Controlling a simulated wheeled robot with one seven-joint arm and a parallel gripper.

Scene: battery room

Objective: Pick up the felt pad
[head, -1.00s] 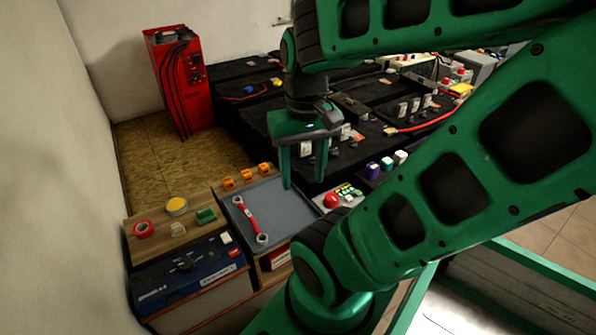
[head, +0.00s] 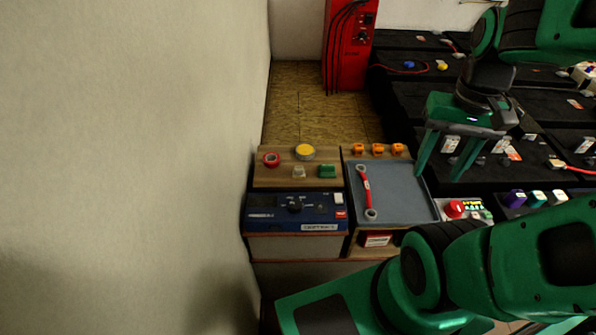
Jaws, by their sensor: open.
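I cannot tell for sure which thing is the felt pad. On the wooden top (head: 265,180) at the left lie a small green block (head: 327,171), a small beige block (head: 299,172), a round tin with a yellow top (head: 305,152) and a red ring, perhaps tape (head: 271,160). My gripper (head: 437,178) is open and empty, pointing down. In the picture it is to the right of these things, over the right side of the grey tray (head: 400,200).
A red-handled wrench (head: 366,190) lies in the tray, with several orange clips (head: 378,149) behind it. A blue device (head: 295,212) sits in front of the wooden top. A red cabinet (head: 349,45) stands at the back. A wall is close on the left.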

